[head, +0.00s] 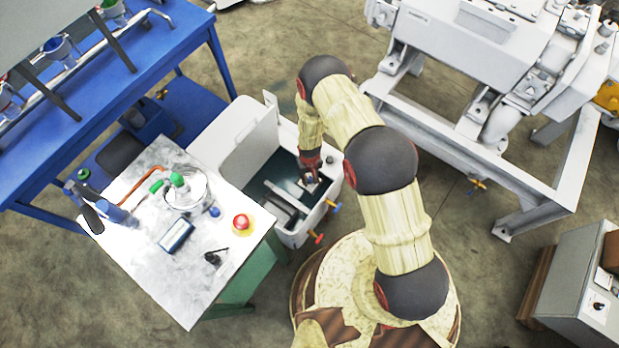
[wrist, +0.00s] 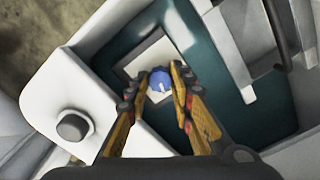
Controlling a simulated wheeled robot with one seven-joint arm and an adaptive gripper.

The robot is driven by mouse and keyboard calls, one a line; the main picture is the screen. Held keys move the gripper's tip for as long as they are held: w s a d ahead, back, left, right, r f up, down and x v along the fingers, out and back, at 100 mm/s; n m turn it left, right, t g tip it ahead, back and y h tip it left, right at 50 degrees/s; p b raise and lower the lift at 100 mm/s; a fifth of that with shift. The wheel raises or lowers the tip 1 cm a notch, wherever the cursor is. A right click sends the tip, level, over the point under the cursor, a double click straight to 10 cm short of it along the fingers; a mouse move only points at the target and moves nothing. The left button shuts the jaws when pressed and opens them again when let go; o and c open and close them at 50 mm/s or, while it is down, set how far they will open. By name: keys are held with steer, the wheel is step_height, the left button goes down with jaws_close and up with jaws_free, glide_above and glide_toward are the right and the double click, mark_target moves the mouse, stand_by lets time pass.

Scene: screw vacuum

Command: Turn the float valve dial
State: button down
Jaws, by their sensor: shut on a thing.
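The float valve dial is a small blue round knob with a pale pointer mark, and the wrist view shows the dial (wrist: 159,82) on a pale square plate (wrist: 150,60) inside an open white tank (wrist: 62,70). My gripper (wrist: 165,80) reaches down into the tank with its two fingers on either side of the dial, shut on it. In the head view my gripper (head: 310,177) is low inside the tank (head: 300,237), near its right wall. The dial is small there and partly hidden by the gripper.
Dark teal liquid or floor fills the tank around the plate. A grey bar structure (head: 287,197) stands beside the gripper inside the tank. A round grey knob (wrist: 73,126) sits on the rim. A metal-topped table (head: 215,275) with a red button (head: 241,222) stands to the left.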

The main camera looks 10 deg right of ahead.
mark_target(310, 179)
stand_by(0.3)
steer(key=c, duration=1.8)
jaws_free()
step_height(310, 179, up, 12)
steer(key=s+d+r+g, duration=0.1)
steer(key=s+d+g, duration=0.15)
steer(key=s, duration=0.55)
steer(key=s+d+r+t, duration=0.2)
steer(key=s+r, duration=0.2)
steer(key=r, duration=1.4)
steer(key=s+d+r+m+t, duration=0.1)
steer(key=s+d+r+t, duration=0.2)
steer(key=r, duration=1.6)
steer(key=s+d+r+m+t, duration=0.1)
steer(key=s+r, duration=0.5)
steer(key=r, duration=1.3)
steer(key=shift+s+d+r+t+p, duration=0.1)
steer(key=shift+s+d+t+p, duration=0.05)
steer(key=shift+d+t, duration=0.35)
steer(key=shift+s+d+r+t+p, duration=0.1)
steer(key=shift+d+t+p, duration=0.05)
steer(key=shift+d+t, duration=0.35)
